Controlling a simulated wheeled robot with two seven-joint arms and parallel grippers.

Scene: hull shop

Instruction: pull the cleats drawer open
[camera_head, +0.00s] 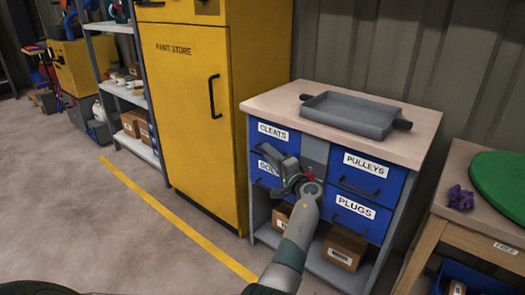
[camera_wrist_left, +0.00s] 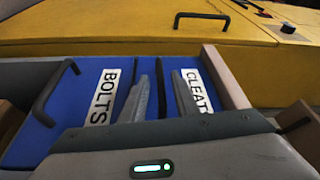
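The cleats drawer (camera_head: 268,138) is a blue drawer front with a white CLEATS label, top left in the cabinet; it looks shut. My right gripper is not in view.
Below is the bolts drawer (camera_wrist_left: 80,105); to the right are the pulleys drawer (camera_head: 366,175) and plugs drawer (camera_head: 358,215). A grey tray (camera_head: 350,115) lies on the cabinet top. A yellow paint store (camera_head: 190,90) stands at left, a wooden table (camera_head: 480,230) at right.

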